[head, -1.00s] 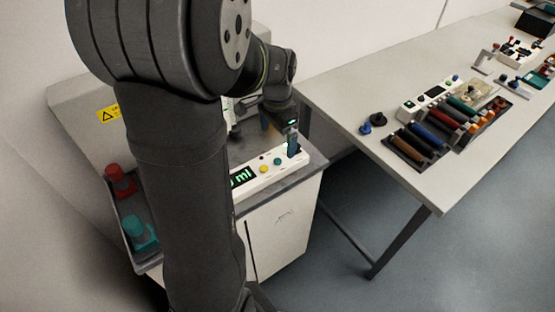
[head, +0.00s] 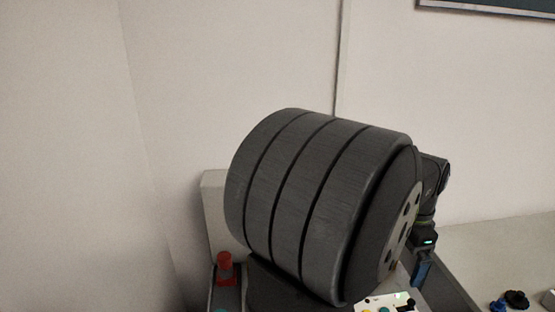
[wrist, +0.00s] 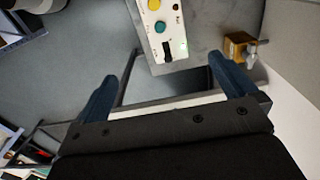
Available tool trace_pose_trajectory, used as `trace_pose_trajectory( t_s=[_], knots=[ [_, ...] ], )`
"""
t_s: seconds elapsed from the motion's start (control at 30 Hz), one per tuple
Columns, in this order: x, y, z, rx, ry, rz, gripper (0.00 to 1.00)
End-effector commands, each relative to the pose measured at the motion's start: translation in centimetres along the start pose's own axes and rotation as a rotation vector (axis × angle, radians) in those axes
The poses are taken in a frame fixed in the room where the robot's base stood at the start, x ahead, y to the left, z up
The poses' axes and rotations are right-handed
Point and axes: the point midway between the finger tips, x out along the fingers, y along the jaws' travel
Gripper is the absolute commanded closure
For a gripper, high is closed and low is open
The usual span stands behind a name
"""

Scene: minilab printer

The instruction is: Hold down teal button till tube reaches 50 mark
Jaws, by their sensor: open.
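The teal button (wrist: 160,27) is on a white control panel (wrist: 148,42) at the top of the wrist view, just below a yellow button (wrist: 154,5). My gripper (wrist: 166,88) is open, its two blue fingers spread wide with nothing between them. The teal button lies beyond the fingertips, and I see no contact. In the head view my gripper (head: 422,270) hangs at the right, beside the cut-off panel (head: 378,303). No tube with a 50 mark can be made out; my arm hides much of the station.
A brass fitting (wrist: 240,46) stands right of the panel in the wrist view. A red-topped item (head: 225,264) stands left of my arm. A bench (head: 495,250) with dark blue and black knobs (head: 515,299) is at the right.

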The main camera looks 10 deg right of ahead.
Motion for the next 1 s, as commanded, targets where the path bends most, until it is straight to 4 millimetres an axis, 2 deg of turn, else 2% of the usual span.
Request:
trace_pose_trajectory(
  t_s=[0.13,0.17,0.6,0.67,1.0],
  knots=[
    [0.02,0.00,0.00,0.000,0.000,0.000,0.00],
    [0.02,0.00,0.00,0.000,0.000,0.000,0.04],
    [0.03,0.00,0.00,0.000,0.000,0.000,0.90],
    [0.03,0.00,0.00,0.000,0.000,0.000,1.00],
    [0.03,0.00,0.00,0.000,0.000,0.000,1.00]
  ],
)
